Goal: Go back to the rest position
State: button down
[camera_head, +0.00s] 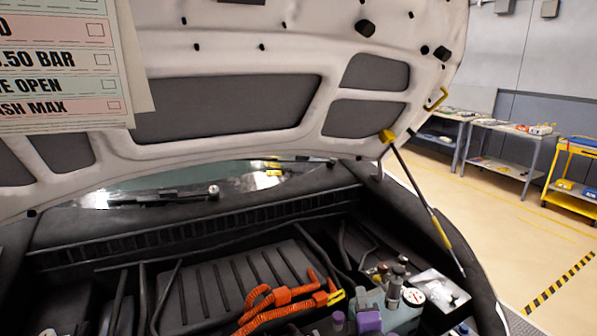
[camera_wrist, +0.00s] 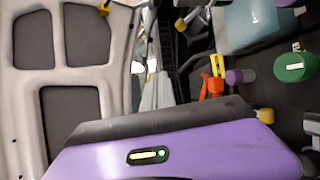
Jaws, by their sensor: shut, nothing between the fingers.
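My gripper (camera_wrist: 165,122) shows in the wrist view as a large purple housing with a dark grey front part along the bottom. It is shut, with nothing seen held in it. Its fingertips do not show clearly. The engine bay parts lie beyond it to the upper right, and the raised hood (camera_wrist: 22,85) is to the left. In the head view, my gripper does not show. The head view looks into the open engine bay under the hood (camera_head: 320,150).
Orange cables (camera_head: 285,295) and a pale tank (camera_head: 405,315) sit in the bay. A green cap (camera_wrist: 295,67) shows in the wrist view. A hood strut (camera_head: 415,190) stands at the right. A paper checklist (camera_head: 60,70) hangs upper left. Floor (camera_head: 520,240) beside the car is clear.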

jog(key=s+d+f+m+g+b, duration=0.1)
jog(key=s+m, duration=0.8)
jog(key=s, duration=1.8)
jog(key=s+d+f+m+g+b, duration=0.1)
jog(key=s+m, duration=0.9)
jog(key=s, duration=1.6)
jog(key=shift+s+d+y+b, duration=0.4)
jog(key=shift+d+b, duration=0.35)
jog(key=shift+d, duration=0.45)
